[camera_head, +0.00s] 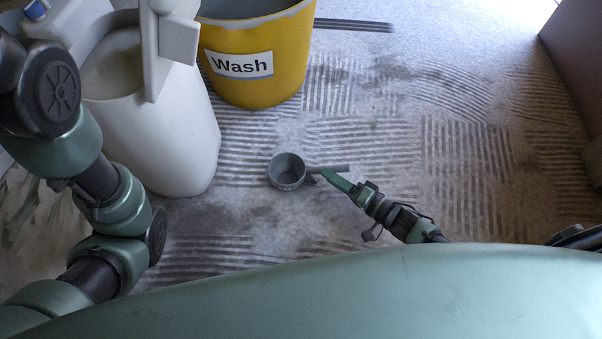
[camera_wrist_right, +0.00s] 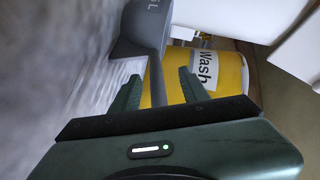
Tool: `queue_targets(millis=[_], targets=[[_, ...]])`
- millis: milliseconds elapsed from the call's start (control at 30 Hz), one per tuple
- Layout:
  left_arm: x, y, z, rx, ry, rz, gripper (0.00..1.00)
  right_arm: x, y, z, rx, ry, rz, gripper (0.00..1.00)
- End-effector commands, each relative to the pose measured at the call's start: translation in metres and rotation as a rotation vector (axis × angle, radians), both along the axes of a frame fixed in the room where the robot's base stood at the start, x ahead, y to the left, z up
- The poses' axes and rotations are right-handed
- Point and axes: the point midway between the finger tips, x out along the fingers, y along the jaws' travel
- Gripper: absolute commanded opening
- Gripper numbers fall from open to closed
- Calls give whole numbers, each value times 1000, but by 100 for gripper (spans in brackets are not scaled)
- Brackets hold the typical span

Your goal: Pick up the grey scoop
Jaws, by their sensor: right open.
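The grey scoop (camera_head: 287,183) lies on the floor in the head view, its round cup to the left and its straight handle pointing right. My right gripper (camera_head: 331,178) is at the handle, low over the floor. In the right wrist view the scoop's cup (camera_wrist_right: 143,30) is beyond the fingertips. Its handle runs between the two green fingers of my right gripper (camera_wrist_right: 160,80), which are open with gaps on both sides. Part of the handle is hidden behind the gripper in the head view. My left arm shows at the left, but its gripper is out of view.
A yellow bucket labelled "Wash" (camera_head: 280,84) stands behind the scoop. A tall white container (camera_head: 160,140) stands to the left. Dark thin strips (camera_head: 350,25) lie at the back. A brown panel (camera_head: 580,60) is at the far right. The ridged floor right of the scoop is clear.

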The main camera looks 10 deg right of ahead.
Motion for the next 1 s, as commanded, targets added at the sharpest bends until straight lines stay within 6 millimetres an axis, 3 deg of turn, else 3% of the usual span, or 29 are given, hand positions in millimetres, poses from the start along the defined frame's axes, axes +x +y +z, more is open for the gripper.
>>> queue_targets(millis=[200,333,600,767,1000], targets=[[-3,0,-31,0,-7,0,36,25,16,-15,2,-4,1,45],[-3,0,-36,0,-6,0,36,36,24,-14,1,-2,0,45],[-3,0,-35,1,-8,1,36,38,26,-12,0,0,-1,45],[-3,0,-35,1,-8,1,36,38,26,-12,0,0,-1,3],[-3,0,-35,1,-7,1,36,38,26,-12,-1,0,-1,0]])
